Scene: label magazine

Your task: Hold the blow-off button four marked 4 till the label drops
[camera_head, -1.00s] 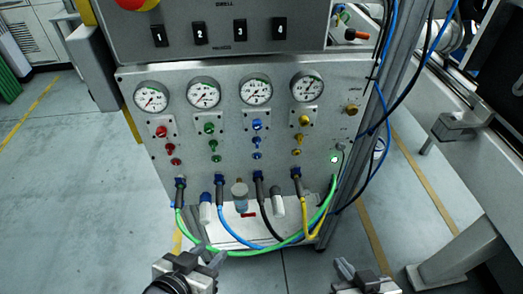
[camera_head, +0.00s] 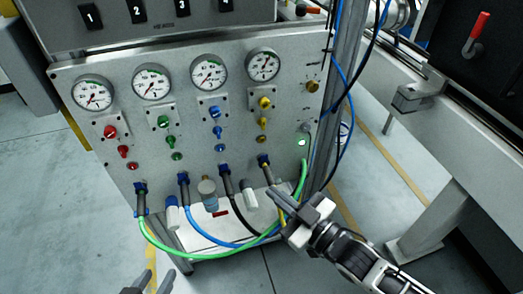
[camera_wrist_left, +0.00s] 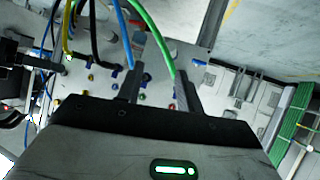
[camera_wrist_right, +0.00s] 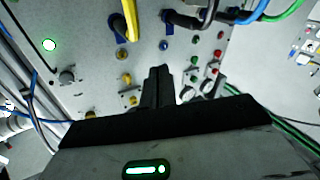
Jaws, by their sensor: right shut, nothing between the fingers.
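The black part marked 4 (camera_head: 226,5) is at the top edge of the head view, cut off by the frame, right of the parts marked 1, 2 and 3. Below, the fourth panel column has a gauge (camera_head: 262,65) and several yellow fittings (camera_head: 264,122). I cannot read a 4 on these. My right gripper (camera_head: 279,198) is shut and empty, in front of the panel's lower right by the yellow hose. In the right wrist view its fingers (camera_wrist_right: 160,75) point at the panel, apart from the yellow fittings (camera_wrist_right: 127,79). My left gripper (camera_head: 158,279) is open and empty, low in front.
Green, blue, black and yellow hoses (camera_head: 205,238) loop below the panel (camera_head: 185,125). A green lamp (camera_head: 301,142) glows at its right. A rail frame (camera_head: 440,120) with a red handle (camera_head: 476,30) stands at right. Floor (camera_head: 60,190) is clear at left.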

